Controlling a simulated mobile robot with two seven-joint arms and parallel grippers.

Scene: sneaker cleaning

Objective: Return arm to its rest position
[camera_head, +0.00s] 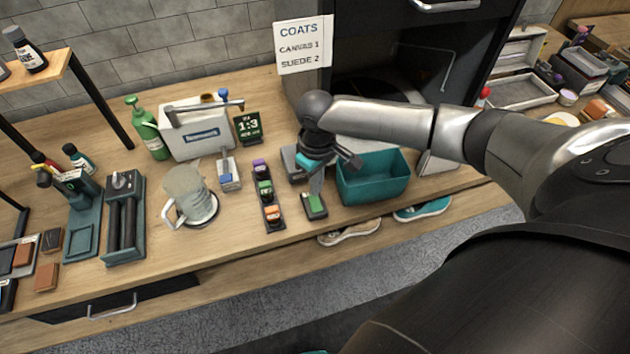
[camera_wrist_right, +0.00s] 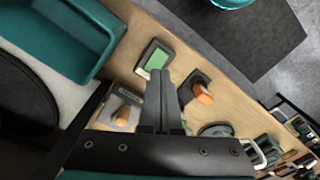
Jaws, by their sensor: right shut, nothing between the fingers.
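My right arm (camera_head: 385,118) reaches in from the right of the head view, over the workbench. Its right gripper (camera_head: 317,182) points down above the bench, between the row of small coloured items and the teal bin. The two fingers also show in the right wrist view (camera_wrist_right: 160,78), pressed together with nothing between them. A small device with a green screen (camera_head: 314,206) lies just below the fingertips in the head view; it also shows beside them in the right wrist view (camera_wrist_right: 155,60). My left gripper is not in view.
The teal bin (camera_head: 375,192) stands close to the right of the gripper. A dark tray (camera_head: 273,222) of coloured items and a grey jug (camera_head: 184,190) are to the left. A white case (camera_head: 196,135) and green bottle (camera_head: 148,130) stand behind. Shoes (camera_head: 424,208) sit below the bench edge.

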